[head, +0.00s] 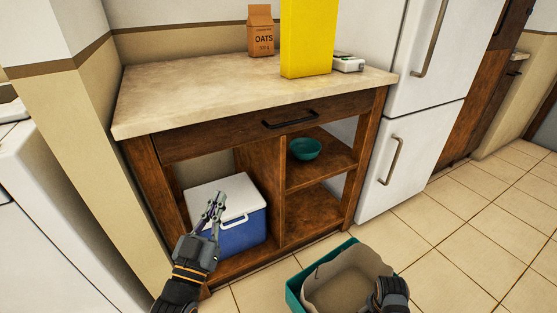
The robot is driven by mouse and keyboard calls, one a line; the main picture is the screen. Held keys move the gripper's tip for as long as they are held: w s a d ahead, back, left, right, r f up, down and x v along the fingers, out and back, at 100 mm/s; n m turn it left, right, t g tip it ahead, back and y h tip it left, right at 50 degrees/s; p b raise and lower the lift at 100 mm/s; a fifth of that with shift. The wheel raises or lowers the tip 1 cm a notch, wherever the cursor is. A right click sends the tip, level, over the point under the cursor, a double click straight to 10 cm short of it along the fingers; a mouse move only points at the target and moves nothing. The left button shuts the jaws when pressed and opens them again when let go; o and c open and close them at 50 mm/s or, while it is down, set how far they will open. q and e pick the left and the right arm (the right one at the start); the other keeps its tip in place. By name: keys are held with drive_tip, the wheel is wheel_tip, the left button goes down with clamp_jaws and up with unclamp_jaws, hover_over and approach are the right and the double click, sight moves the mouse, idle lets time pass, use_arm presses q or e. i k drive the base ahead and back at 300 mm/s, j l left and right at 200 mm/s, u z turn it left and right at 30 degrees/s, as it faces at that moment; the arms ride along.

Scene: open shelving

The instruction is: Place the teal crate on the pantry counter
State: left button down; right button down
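The teal crate (295,284) is at the bottom of the head view, in front of the counter and cut off by the lower edge. A tan, bag-like thing (335,280) with an uneven rim fills it. My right gripper (386,292) is at the crate's right side; its fingers are hidden, so its hold cannot be told. My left gripper (217,203) is in front of the blue cooler, its fingertips close together with nothing visible between them. The pantry counter (190,95) has a pale stone top, with a wide bare area at the left and front.
On the counter's back stand an oats carton (261,33), a yellow box (308,40) and a small white device (347,63). Below are a blue cooler (238,231) with white lid and a teal bowl (304,149). A white fridge (412,130) adjoins on the right.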

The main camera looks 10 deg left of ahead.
sight(203, 85)
drive_tip(key=k, duration=0.5)
drive_tip(key=k+u, duration=0.15)
drive_tip(key=u, duration=0.3)
drive_tip(key=l+u, duration=0.1)
drive_tip(key=u, duration=0.7)
drive_tip(key=k+l, duration=0.1)
drive_tip(key=l, duration=0.5)
